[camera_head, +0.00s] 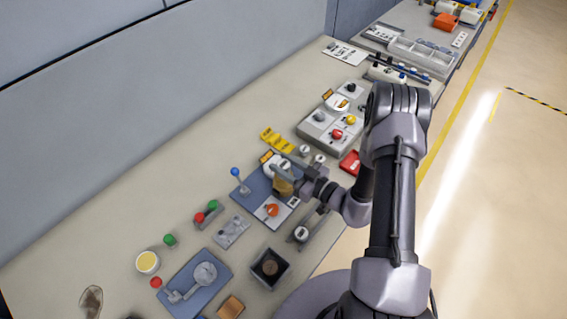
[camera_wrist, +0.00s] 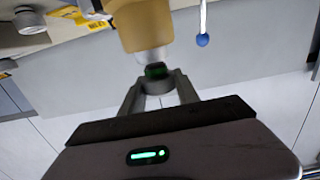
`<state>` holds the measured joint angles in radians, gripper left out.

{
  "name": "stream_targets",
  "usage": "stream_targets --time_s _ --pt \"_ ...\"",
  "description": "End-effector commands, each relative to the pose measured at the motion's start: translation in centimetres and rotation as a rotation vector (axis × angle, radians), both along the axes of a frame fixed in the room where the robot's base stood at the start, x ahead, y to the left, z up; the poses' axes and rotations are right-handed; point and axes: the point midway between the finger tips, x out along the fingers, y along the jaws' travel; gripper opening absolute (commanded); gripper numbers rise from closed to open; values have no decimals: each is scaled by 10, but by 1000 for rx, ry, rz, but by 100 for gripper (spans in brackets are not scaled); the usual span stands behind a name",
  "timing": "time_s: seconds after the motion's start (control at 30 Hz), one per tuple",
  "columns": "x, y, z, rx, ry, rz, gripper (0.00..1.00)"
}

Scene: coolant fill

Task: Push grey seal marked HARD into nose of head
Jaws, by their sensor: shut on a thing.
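The head, a tan block with a paler nose (camera_wrist: 150,55), hangs at the top middle of the wrist view. In the head view the tan head (camera_head: 283,187) stands over a blue plate (camera_head: 252,186), partly covered by my gripper. My gripper (camera_wrist: 158,92) is shut on a small grey ring-shaped piece (camera_wrist: 157,86), which I take for the grey seal. A dark greenish part shows at its top, close to the nose. I cannot tell whether they touch. No HARD marking is readable. In the head view my gripper (camera_head: 299,187) is beside the head, and the seal is hidden.
A lever with a blue ball (camera_head: 236,172) rises left of the head; its ball also shows in the wrist view (camera_wrist: 202,40). A yellow rack (camera_head: 277,140), a switch box (camera_head: 331,126) and a red tray (camera_head: 350,163) are nearby. Bare bench lies to the left.

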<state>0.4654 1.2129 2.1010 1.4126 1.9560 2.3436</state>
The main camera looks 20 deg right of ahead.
Motion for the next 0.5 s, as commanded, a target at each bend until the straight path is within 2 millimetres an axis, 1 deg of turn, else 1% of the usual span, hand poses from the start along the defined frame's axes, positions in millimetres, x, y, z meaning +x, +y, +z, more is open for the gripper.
stream_targets --time_s 0.23,0.5 --pt "0 0 -1 0 0 0 0" --pt "0 0 -8 0 0 0 0"
